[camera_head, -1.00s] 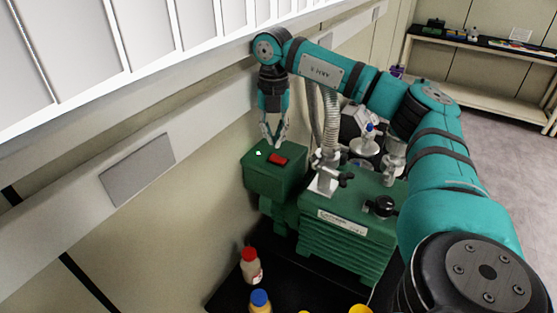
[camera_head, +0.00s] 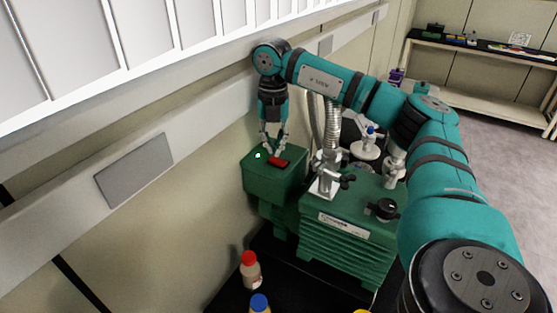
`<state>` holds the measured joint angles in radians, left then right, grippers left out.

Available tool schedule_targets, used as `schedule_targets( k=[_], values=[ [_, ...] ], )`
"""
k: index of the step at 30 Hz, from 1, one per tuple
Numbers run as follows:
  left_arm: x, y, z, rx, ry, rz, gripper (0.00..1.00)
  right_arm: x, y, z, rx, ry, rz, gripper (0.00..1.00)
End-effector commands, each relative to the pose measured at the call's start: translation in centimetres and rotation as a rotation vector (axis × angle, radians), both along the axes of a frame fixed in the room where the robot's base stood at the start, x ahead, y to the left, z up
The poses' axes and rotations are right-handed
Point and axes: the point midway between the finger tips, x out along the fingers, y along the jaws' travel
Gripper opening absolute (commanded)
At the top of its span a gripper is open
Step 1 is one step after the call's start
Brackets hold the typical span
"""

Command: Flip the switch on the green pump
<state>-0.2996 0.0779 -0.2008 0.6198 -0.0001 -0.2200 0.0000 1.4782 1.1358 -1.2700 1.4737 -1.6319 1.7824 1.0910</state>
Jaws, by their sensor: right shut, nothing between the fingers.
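The green pump (camera_head: 345,251) stands on a black surface at the centre. Its raised green box (camera_head: 270,182) sits at the left end, close to the wall. A red switch (camera_head: 278,162) lies on top of that box, with a small light dot beside it on the left. My right gripper (camera_head: 272,153) points down right over the red switch, its fingertips at or just above the switch's far edge. I cannot tell whether they touch it. The gripper is shut and holds nothing. My left gripper is not in view.
A metal hose (camera_head: 331,130) and fittings rise from the pump just right of the gripper. A red-capped bottle (camera_head: 250,270) and a blue-capped bottle (camera_head: 260,304) stand in front. A shelf (camera_head: 480,85) stands at the back right, with clear floor before it.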

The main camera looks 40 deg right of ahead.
Motion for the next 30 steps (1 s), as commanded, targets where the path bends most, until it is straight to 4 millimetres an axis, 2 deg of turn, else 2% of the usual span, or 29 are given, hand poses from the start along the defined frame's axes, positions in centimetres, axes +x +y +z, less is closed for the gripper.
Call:
schedule_targets(
  k=[30],
  values=[
    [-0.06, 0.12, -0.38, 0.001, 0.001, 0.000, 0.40, -0.01, 0.01, -0.59, 0.000, 0.000, 0.000, 0.00]
  ],
)
